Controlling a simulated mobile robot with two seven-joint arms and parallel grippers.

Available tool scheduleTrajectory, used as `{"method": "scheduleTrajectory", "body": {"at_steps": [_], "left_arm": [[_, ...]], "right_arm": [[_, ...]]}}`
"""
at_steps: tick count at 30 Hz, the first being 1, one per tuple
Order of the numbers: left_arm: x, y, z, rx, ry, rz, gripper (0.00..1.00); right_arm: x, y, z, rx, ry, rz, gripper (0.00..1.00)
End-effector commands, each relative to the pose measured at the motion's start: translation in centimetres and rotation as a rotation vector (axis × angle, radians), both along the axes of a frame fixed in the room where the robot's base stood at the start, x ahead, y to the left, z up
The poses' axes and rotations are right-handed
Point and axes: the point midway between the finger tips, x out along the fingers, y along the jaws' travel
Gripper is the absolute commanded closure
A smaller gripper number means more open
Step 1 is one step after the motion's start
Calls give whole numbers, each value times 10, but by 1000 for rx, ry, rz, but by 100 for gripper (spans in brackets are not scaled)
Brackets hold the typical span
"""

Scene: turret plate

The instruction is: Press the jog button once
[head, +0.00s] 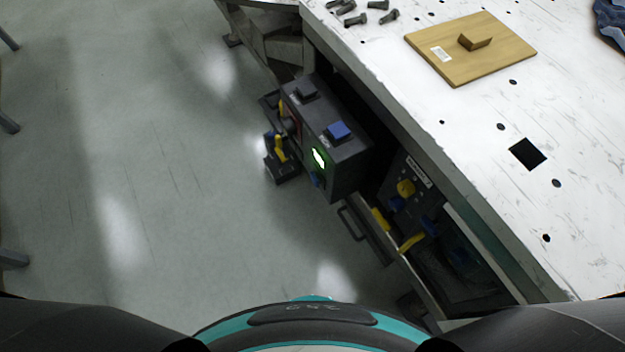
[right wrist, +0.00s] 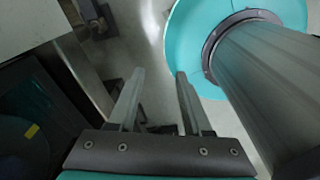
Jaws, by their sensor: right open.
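A dark control box (head: 345,160) is mounted at the left edge of the workbench in the head view. On its top are a raised blue square button (head: 339,131) and a raised black square button (head: 306,91). I cannot read a label that says which is the jog button. Neither gripper shows in the head view, so nothing of mine touches the box there.
The white workbench top (head: 450,130) carries a wooden plate (head: 470,50) with a small block and several dark bolts (head: 355,18). Below its edge, an open drawer (head: 440,235) holds blue and yellow items. The floor (head: 150,180) at left is largely clear.

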Motion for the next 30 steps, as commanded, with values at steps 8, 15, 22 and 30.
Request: {"method": "scheduleTrajectory", "body": {"at_steps": [8,15,22,30], "left_arm": [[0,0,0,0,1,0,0],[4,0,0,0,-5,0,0],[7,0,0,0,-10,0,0],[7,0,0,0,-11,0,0]], "right_arm": [[-2,0,0,-1,4,0,83],[2,0,0,-1,-2,0,100],[4,0,0,0,-5,0,100],[4,0,0,0,-7,0,100]]}}
